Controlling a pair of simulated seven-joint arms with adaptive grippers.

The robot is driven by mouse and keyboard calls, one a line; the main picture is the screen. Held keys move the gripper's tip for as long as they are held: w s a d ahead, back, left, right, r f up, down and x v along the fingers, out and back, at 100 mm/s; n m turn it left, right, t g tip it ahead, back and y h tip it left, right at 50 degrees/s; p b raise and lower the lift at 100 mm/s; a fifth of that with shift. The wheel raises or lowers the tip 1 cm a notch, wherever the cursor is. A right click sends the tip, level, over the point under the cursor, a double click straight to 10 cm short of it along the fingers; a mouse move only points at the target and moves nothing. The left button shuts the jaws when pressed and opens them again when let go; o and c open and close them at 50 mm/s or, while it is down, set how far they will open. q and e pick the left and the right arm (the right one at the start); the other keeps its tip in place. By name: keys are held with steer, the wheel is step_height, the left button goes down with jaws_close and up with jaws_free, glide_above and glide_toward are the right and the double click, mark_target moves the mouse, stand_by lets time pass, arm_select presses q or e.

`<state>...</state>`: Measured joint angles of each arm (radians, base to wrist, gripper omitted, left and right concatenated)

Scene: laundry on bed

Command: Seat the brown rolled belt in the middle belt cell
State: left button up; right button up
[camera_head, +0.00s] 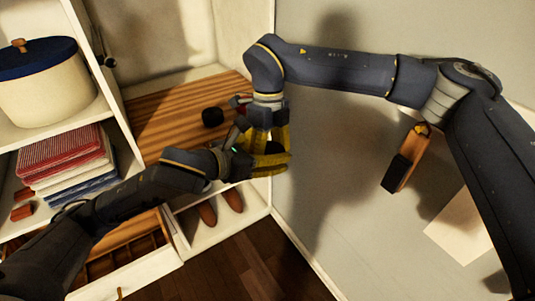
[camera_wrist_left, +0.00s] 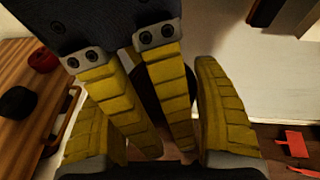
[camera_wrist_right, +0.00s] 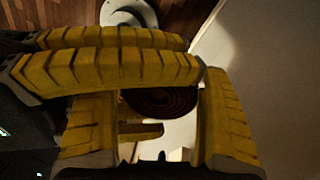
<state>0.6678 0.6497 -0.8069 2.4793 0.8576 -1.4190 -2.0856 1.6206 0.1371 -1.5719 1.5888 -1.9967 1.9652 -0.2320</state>
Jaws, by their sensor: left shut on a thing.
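The brown rolled belt (camera_wrist_right: 160,102) shows as a dark coil among the yellow fingers in the right wrist view; it is mostly hidden in the left wrist view. My left gripper (camera_head: 274,163) is shut on the belt, beside the shelf unit. My right gripper (camera_head: 268,143) comes down from above, its fingers crossing the left ones around the same belt. Its fingers lie on both sides of the coil, but whether they press on it is unclear. The divided wooden drawer (camera_head: 108,268) is at lower left, partly hidden by my left arm; I cannot make out its middle cell.
A black rolled belt (camera_head: 212,117) and a red one (camera_wrist_left: 43,60) lie on the wooden top (camera_head: 165,122). Brown shoes (camera_head: 207,213) stand on the low shelf. Folded cloths (camera_head: 65,165) and a lidded pot (camera_head: 45,85) fill the left shelves. An orange-and-black item (camera_head: 404,162) hangs at right.

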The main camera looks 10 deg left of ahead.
steer(key=c, duration=1)
arm_select(q)
steer(key=o, duration=1.4)
steer(key=shift+c, duration=0.2)
